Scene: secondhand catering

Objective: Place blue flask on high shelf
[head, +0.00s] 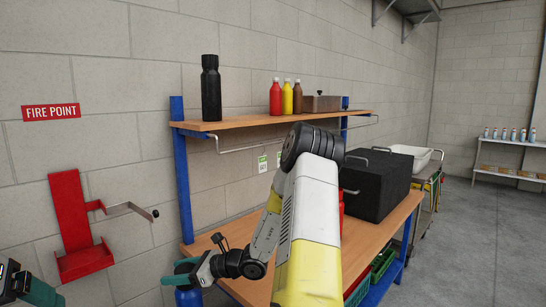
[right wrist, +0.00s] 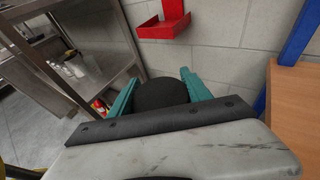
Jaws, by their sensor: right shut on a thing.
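My right gripper (head: 184,271) is shut on the blue flask (head: 188,297), low beside the left end of the workbench. The flask's lower part is cut off by the picture edge. In the right wrist view its round black lid (right wrist: 162,94) sits between the teal fingers. The high shelf (head: 245,121) is a wooden board on blue posts, above and to the right of the flask. A black flask (head: 211,88) stands upright near its left end. My left gripper (head: 38,291) shows only partly at the lower left corner; its jaws are unclear.
The shelf also holds red (head: 275,97), yellow (head: 287,98) and brown bottles (head: 298,97) and a brown box (head: 321,103). Shelf room is free between the black flask and red bottle. A black box (head: 376,184) stands on the workbench (head: 375,242). A red wall bracket (head: 72,215) juts out at left.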

